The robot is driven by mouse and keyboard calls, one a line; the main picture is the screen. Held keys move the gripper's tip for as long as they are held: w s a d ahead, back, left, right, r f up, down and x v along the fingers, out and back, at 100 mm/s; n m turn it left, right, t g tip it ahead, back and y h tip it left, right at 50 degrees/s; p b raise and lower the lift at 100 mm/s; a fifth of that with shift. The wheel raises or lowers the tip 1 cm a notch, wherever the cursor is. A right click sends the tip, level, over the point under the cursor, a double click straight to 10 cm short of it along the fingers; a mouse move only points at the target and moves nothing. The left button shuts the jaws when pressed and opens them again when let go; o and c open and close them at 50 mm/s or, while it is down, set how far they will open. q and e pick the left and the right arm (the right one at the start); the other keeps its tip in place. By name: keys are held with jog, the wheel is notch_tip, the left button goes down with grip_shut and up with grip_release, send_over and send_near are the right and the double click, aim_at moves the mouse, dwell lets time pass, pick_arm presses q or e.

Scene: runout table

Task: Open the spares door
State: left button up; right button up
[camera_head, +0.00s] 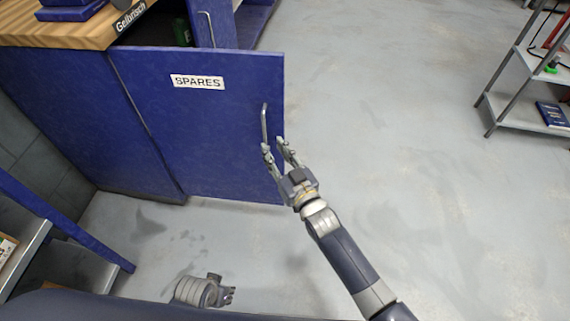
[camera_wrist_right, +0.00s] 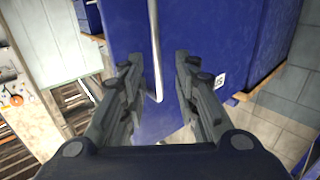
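The blue spares door (camera_head: 215,130), with a white "SPARES" label (camera_head: 198,82), stands swung out from the cabinet, with a dark gap behind its top edge. Its grey bar handle (camera_head: 264,125) is near the door's right edge. My right gripper (camera_head: 273,146) is at the lower end of the handle. In the right wrist view, its two fingers (camera_wrist_right: 157,65) are apart, with the handle (camera_wrist_right: 154,40) between them and space on both sides. My left gripper (camera_head: 228,295) is low in the head view, far from the door; its fingers are too small to read.
The cabinet has a wooden top (camera_head: 60,28) and another handle (camera_head: 208,30) behind the door. A green item (camera_head: 182,32) shows inside. A metal shelf rack (camera_head: 520,105) stands at the right. A blue-framed shelf (camera_head: 60,220) is at the left. The grey floor (camera_head: 400,130) between is clear.

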jog(key=v, duration=0.5)
jog(key=shift+s+d, duration=0.1)
jog(key=shift+d, duration=0.05)
jog(key=shift+f, duration=0.1)
